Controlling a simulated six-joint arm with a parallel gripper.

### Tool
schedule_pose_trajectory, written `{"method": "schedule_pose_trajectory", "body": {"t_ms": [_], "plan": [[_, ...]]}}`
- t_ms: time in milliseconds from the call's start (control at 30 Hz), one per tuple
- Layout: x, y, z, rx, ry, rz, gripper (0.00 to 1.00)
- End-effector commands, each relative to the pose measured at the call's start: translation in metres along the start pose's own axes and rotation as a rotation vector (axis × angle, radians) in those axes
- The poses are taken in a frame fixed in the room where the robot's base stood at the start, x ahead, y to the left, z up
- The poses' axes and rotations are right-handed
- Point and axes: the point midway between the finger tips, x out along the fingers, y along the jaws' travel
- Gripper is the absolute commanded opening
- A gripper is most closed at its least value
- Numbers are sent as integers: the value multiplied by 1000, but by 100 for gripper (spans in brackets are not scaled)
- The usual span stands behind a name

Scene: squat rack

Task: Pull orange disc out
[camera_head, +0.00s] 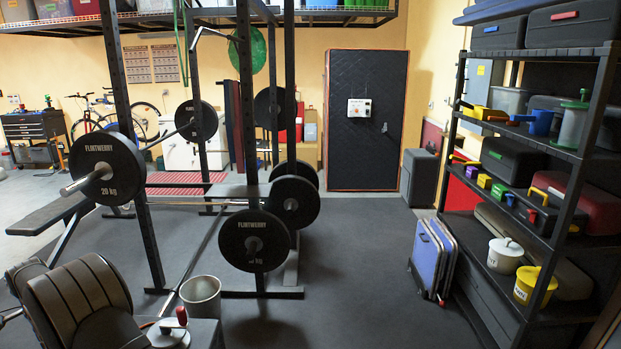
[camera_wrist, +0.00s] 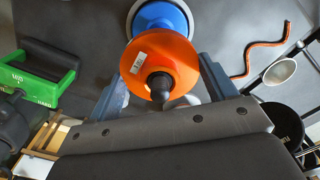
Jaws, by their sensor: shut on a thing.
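The orange disc (camera_wrist: 185,62) shows in the wrist view with a white label on its face and a black knob-like tip (camera_wrist: 160,85) at its middle. My gripper (camera_wrist: 163,69) has one finger on each side of the orange disc and is shut on it. A blue disc (camera_wrist: 176,14) lies just behind the orange one, with a pale rim behind that. I cannot tell whether the orange and blue discs touch. The orange disc and my gripper cannot be made out in the head view.
In the wrist view, a green-and-black box (camera_wrist: 40,75) is at left, an orange-and-black wavy rod (camera_wrist: 262,45) and a pale cup (camera_wrist: 280,71) at right. In the head view, a squat rack (camera_head: 250,100) stands left of centre and shelving (camera_head: 590,130) at right, with open floor between.

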Motion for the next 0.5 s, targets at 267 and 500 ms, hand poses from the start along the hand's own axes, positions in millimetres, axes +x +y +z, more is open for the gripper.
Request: {"method": "schedule_pose_trajectory", "body": {"t_ms": [267,500], "plan": [[-5,-1,0,0,-1,-3,37],[-9,-1,0,0,-1,-3,37]]}}
